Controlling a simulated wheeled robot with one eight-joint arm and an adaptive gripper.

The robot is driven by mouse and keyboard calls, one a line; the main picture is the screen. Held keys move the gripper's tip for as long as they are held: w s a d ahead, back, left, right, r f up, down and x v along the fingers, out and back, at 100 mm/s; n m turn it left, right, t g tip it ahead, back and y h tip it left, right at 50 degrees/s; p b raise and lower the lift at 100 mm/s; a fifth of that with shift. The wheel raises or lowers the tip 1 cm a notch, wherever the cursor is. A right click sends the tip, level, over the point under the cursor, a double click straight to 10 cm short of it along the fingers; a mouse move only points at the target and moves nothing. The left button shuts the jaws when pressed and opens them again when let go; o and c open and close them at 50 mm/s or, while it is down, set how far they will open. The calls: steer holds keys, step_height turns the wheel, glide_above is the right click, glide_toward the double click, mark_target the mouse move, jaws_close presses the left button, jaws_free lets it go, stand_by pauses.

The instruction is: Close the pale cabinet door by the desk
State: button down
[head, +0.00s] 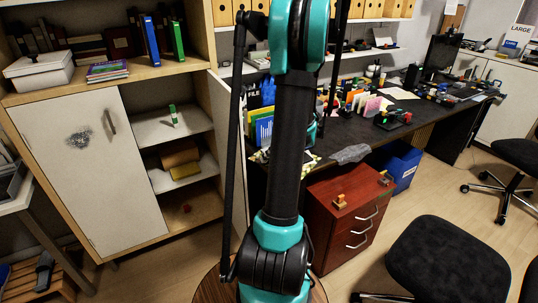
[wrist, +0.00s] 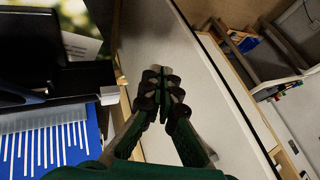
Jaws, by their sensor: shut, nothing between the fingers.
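The pale cabinet door by the desk (head: 222,112) stands open in the head view, swung out from the right side of the cabinet and seen nearly edge-on. My arm hides part of it. In the wrist view a broad pale panel (wrist: 150,30), which appears to be this door, slants across the middle. My gripper (wrist: 161,72) is shut and empty in front of that panel; I cannot tell whether it touches it. My gripper does not show clearly in the head view. The cabinet's left pale door (head: 88,165) is closed, with a handle near its upper right.
Open shelves (head: 172,127) show a green and white item and boxes. The dark desk (head: 345,135), full of items, is to the right, with a red drawer unit (head: 325,222) and blue bin (head: 402,165) below. A black chair (head: 448,262) stands front right.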

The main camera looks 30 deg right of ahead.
steer(key=w+a+f, duration=0.2)
steer(key=a+f, duration=0.2)
steer(key=a, duration=0.2)
steer(key=shift+a, duration=0.2)
